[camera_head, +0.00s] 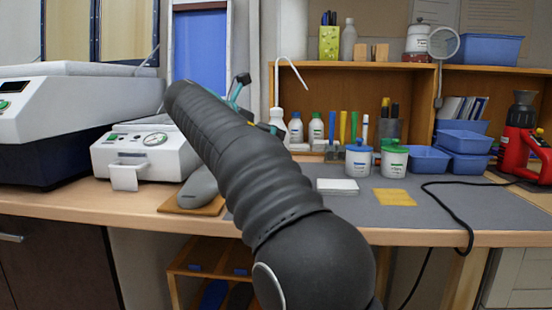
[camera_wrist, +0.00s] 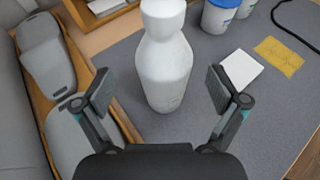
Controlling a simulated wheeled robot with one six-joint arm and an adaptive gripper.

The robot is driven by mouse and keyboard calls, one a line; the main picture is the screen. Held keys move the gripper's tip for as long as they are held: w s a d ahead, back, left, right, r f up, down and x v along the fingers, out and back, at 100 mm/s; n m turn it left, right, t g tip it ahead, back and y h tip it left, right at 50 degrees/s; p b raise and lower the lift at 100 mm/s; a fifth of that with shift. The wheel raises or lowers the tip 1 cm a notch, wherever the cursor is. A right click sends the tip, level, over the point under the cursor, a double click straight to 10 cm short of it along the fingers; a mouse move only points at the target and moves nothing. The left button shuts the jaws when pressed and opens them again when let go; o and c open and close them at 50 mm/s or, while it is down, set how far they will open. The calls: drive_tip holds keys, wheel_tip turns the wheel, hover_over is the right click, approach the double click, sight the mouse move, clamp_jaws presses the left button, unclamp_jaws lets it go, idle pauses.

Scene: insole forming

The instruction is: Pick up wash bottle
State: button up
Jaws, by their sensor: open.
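The white wash bottle (camera_wrist: 164,65) stands upright on the grey mat in the wrist view, between the two open fingers of my gripper (camera_wrist: 161,90). There is a gap on both sides, and neither finger visibly touches it. In the head view the bottle (camera_head: 277,118) shows its white body and thin bent spout tube, partly hidden behind my arm. My gripper (camera_head: 255,112) is mostly hidden there too; only parts show beside the bottle.
Left of the bottle is a wooden board with grey foot forms (camera_wrist: 45,60). Right are lidded tubs (camera_head: 394,160), a white card stack (camera_head: 337,186), yellow sheet (camera_head: 394,197) and blue bins (camera_head: 428,159). A black cable (camera_head: 455,212) crosses the mat. Small bottles (camera_head: 316,130) stand behind.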

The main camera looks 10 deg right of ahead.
drive_tip(key=x, duration=0.4)
drive_tip(key=shift+d, duration=0.2)
drive_tip(key=shift+s, duration=0.1)
drive_tip(key=c, duration=1.7)
